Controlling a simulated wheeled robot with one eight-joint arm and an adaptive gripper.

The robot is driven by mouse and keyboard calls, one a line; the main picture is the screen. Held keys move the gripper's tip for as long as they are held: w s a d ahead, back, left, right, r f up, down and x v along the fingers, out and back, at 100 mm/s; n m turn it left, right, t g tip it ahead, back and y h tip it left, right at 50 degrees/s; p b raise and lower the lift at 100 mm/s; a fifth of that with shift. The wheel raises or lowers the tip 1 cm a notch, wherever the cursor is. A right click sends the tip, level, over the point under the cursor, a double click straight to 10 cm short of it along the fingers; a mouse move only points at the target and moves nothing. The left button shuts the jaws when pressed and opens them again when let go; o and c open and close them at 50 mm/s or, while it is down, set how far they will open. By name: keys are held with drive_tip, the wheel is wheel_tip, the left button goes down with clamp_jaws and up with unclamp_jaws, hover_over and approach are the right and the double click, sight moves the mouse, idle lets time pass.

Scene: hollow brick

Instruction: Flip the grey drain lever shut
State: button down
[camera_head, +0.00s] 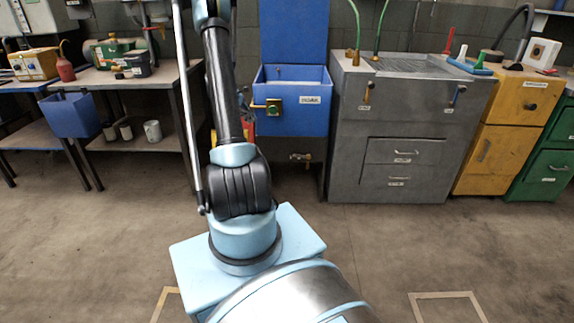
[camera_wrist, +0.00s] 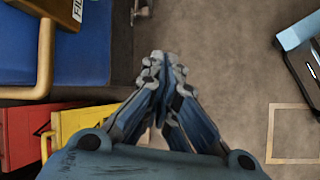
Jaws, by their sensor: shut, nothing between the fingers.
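A small valve (camera_head: 301,156) on a pipe hangs below the blue basin (camera_head: 312,118) in the head view. It may carry the grey drain lever, but it is too small to tell the lever's colour or position. In the wrist view, a grey metal fitting (camera_wrist: 141,11) shows at the top edge, beside the blue basin (camera_wrist: 95,45); I cannot tell whether it is the lever. My gripper (camera_wrist: 164,60) is shut and empty, its fingertips apart from the fitting and below it in the picture.
A grey cabinet (camera_head: 400,128) stands right of the basin, and a workbench (camera_head: 130,78) stands left. A brass-coloured valve (camera_head: 273,106) sits on the basin's front. Red (camera_wrist: 20,138) and yellow (camera_wrist: 75,122) boxes lie left of my gripper. Open floor (camera_wrist: 225,65) is at right.

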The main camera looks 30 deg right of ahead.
drive_tip(key=w+d+f+n+g+h, duration=0.1)
drive_tip(key=d+f, duration=0.3)
drive_tip(key=f, duration=0.5)
drive_tip(key=d+f+n+g, duration=0.1)
drive_tip(key=d+f, duration=0.3)
drive_tip(key=f, duration=0.6)
drive_tip(key=w+d+f+n+g+h, duration=0.1)
drive_tip(key=d+f, duration=0.4)
drive_tip(key=f, duration=0.4)
drive_tip(key=s+d+f, duration=0.3)
drive_tip(key=s+d, duration=0.2)
drive_tip(key=d, duration=0.2)
